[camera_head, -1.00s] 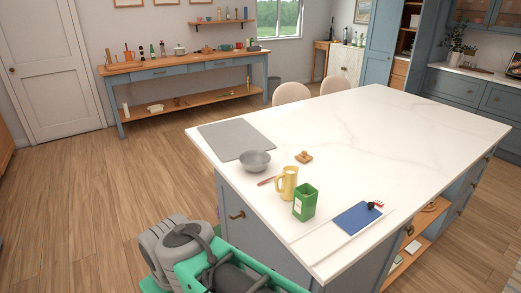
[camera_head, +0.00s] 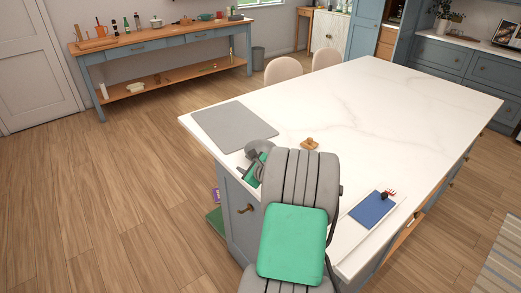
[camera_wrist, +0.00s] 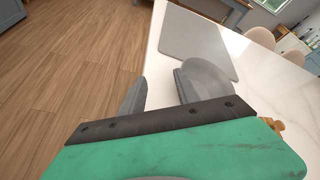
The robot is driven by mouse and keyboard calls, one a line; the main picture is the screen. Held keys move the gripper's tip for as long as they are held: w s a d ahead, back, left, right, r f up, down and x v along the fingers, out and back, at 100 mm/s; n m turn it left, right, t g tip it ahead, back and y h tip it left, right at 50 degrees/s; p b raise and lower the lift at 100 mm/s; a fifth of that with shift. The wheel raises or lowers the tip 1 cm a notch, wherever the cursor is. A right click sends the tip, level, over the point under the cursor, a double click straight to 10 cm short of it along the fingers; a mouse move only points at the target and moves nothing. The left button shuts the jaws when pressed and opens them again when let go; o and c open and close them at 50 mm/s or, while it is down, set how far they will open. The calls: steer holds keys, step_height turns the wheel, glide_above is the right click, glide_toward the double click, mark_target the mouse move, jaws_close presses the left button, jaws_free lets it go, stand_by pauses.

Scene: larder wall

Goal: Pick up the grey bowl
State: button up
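The grey bowl (camera_head: 261,147) sits upright on the white island top near its left edge, by the grey mat. My gripper (camera_head: 251,170) is at its near side, at the island's edge, and partly covers it. In the wrist view, the bowl (camera_wrist: 210,78) shows just behind and right of the right finger. The two fingers of my gripper (camera_wrist: 160,92) stand apart with nothing visible between them. I cannot tell whether a finger touches the bowl.
A grey mat (camera_head: 235,126) lies beyond the bowl. A small wooden object (camera_head: 309,143) is to its right, and a blue book (camera_head: 373,209) lies farther right. My arm hides the middle of the near edge. Two chairs (camera_head: 283,70) stand behind the island (camera_head: 365,115).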

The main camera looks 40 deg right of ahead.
steer(key=d, duration=0.1)
steer(key=s+d+m, duration=0.1)
steer(key=d+m, duration=0.1)
steer(key=shift+s+t+h, duration=0.25)
steer(key=shift+t+h, duration=0.05)
steer(key=shift+h, duration=0.1)
steer(key=shift+d+f+m, duration=0.15)
steer(key=shift+d+m, duration=0.3)
steer(key=shift+m, duration=0.15)
steer(key=p+x, duration=0.2)
steer(key=x, duration=0.5)
steer(key=shift+w+d, duration=0.25)
steer(key=shift+w, duration=0.05)
steer(key=shift+s, duration=0.1)
jaws_close()
